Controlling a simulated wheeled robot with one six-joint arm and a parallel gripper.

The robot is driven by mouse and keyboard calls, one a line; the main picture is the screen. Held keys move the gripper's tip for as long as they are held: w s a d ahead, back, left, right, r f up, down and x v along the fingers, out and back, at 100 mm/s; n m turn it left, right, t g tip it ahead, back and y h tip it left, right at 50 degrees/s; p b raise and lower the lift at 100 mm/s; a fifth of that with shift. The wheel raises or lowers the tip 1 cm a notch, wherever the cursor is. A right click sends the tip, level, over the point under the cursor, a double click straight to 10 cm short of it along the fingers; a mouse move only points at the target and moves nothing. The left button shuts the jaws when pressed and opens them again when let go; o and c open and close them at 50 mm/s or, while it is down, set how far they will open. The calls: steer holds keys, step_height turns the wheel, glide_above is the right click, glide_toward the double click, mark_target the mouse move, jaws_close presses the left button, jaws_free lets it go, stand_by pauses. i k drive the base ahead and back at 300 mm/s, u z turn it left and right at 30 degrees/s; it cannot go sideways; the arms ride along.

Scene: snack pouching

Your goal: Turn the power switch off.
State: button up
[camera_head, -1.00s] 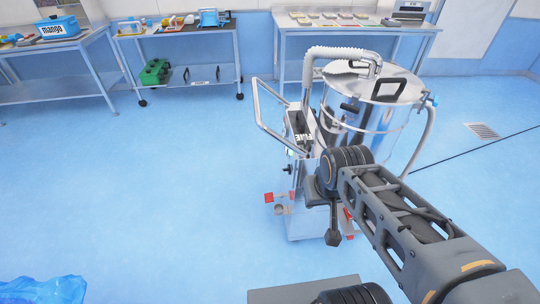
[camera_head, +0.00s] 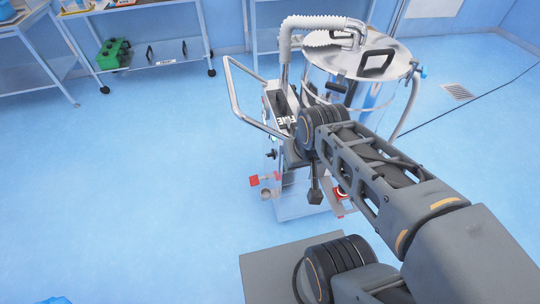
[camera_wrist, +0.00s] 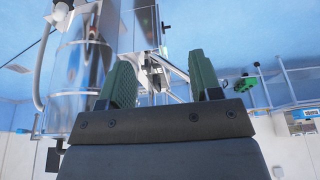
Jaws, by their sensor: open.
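The machine (camera_head: 302,203) is a shiny metal cabinet with a handle frame and a lidded steel drum. It stands ahead of me, with my arm reaching over its near side. Red parts (camera_head: 254,181) show low on its left, and another red part (camera_head: 342,194) shows low on its right, partly behind my arm. I cannot tell which part is the power switch. In the wrist view, my gripper (camera_wrist: 160,82) has two green fingers spread apart with nothing between them. The cabinet (camera_wrist: 140,28) is beyond the fingers; contact cannot be told. My fingertips are hidden in the head view.
The steel drum (camera_head: 352,62) and its white hose (camera_head: 287,45) rise close beside my arm. The handle frame (camera_head: 236,92) sticks out to the left. A shelf trolley (camera_head: 170,70) with a green item (camera_head: 113,54) stands at the back left. The floor at left is clear.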

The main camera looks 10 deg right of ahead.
mark_target(272, 154)
steer(key=k, duration=0.6)
steer(key=u, duration=0.85)
steer(key=i, duration=1.3)
steer(key=z, duration=0.1)
